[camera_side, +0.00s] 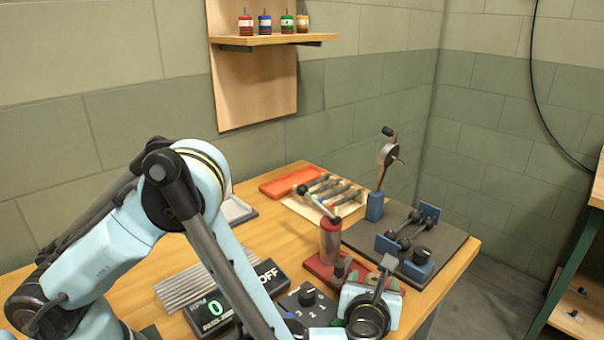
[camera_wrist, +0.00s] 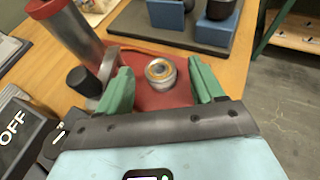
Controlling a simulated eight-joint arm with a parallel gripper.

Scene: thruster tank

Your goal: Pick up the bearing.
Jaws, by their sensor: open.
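Nothing is held. In the side view my gripper (camera_side: 372,277) is low at the table's front, by the press; I cannot make out the bearing there.
The press's red-topped metal column (camera_wrist: 72,32) and a black knob (camera_wrist: 83,80) stand close left of the fingers. A dark board (camera_side: 440,250) with blue fixtures is behind. The RPM display (camera_side: 212,312) and a dial box (camera_side: 306,303) are to the left.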

